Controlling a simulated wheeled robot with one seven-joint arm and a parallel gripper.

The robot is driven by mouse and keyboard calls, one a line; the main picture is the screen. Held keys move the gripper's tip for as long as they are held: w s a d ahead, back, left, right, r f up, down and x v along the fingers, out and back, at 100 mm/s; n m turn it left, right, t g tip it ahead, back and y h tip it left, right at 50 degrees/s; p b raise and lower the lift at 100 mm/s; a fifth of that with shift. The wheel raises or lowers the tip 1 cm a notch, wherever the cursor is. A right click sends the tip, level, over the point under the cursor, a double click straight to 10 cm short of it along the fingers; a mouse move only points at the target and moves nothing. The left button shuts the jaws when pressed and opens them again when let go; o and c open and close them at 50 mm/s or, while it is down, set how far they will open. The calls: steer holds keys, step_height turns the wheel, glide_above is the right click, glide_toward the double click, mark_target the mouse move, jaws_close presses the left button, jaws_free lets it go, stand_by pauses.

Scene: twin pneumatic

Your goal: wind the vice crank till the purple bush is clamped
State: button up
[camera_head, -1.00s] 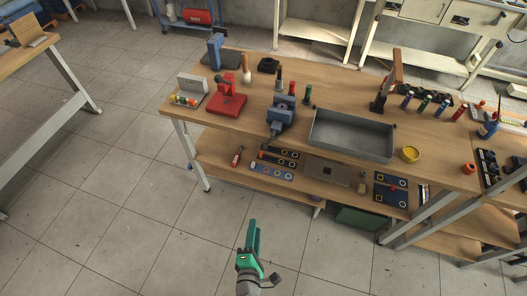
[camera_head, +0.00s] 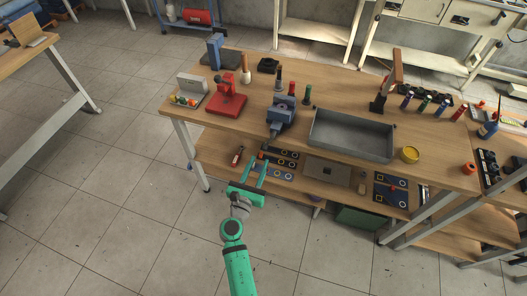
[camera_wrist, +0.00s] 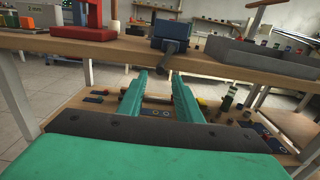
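The blue vice (camera_head: 282,113) stands at the front edge of the wooden workbench, and its front end with the crank (camera_head: 274,131) projects past the edge. In the wrist view the vice (camera_wrist: 172,29) is ahead and above, with its dark front end (camera_wrist: 168,46) over the edge.
A grey tray (camera_head: 350,151) is right of the vice, and a red press-like stand (camera_head: 228,104) is left. The lower shelf (camera_head: 216,166) holds dark panels (camera_head: 327,172) and small parts just beyond my fingers. The floor in front is clear.

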mark_target(264, 150)
steer(key=x, duration=0.6)
steer(key=shift+w+d, duration=0.1)
steer(key=shift+w, duration=0.25)
steer(key=shift+c, duration=0.6)
jaws_close()
